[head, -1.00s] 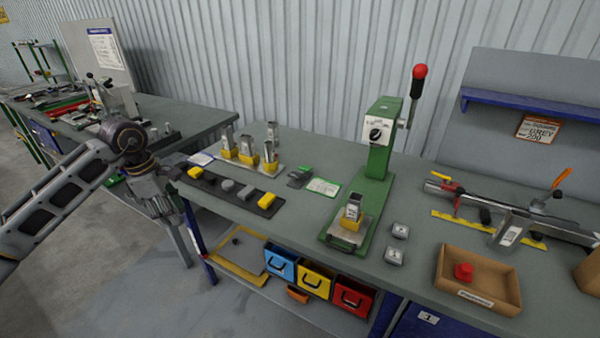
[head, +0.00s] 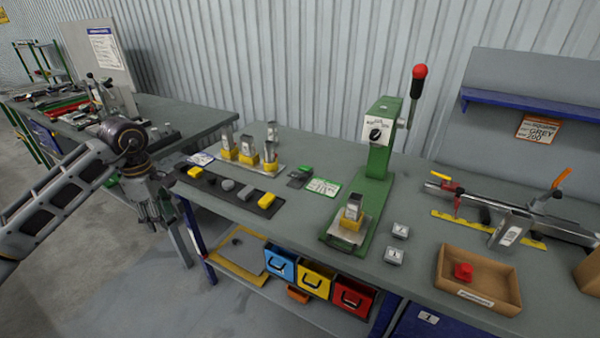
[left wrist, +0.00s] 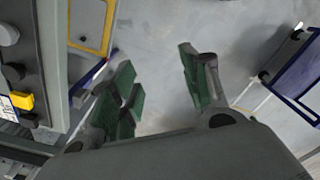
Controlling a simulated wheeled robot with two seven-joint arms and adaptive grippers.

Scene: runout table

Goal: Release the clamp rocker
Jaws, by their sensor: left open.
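A silver length rail (head: 570,232) with clamp parts lies on the right part of the bench. An orange lever (head: 562,178) stands up from it, tilted to the right. A small red part with a yellow tip (head: 442,177) sits at the rail's left end. I cannot tell which of these is the clamp rocker. My left gripper (head: 160,212) hangs in front of the bench's left end, far from the rail. In the left wrist view its green-padded fingers (left wrist: 160,90) are apart, with only floor between them. My right gripper is not in view.
A green press (head: 377,150) with a red-knobbed lever stands mid-bench. A cardboard tray (head: 505,270) holding a red piece lies before the rail. Blue, yellow and red bins (head: 314,280) sit below. The floor by my left gripper is clear.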

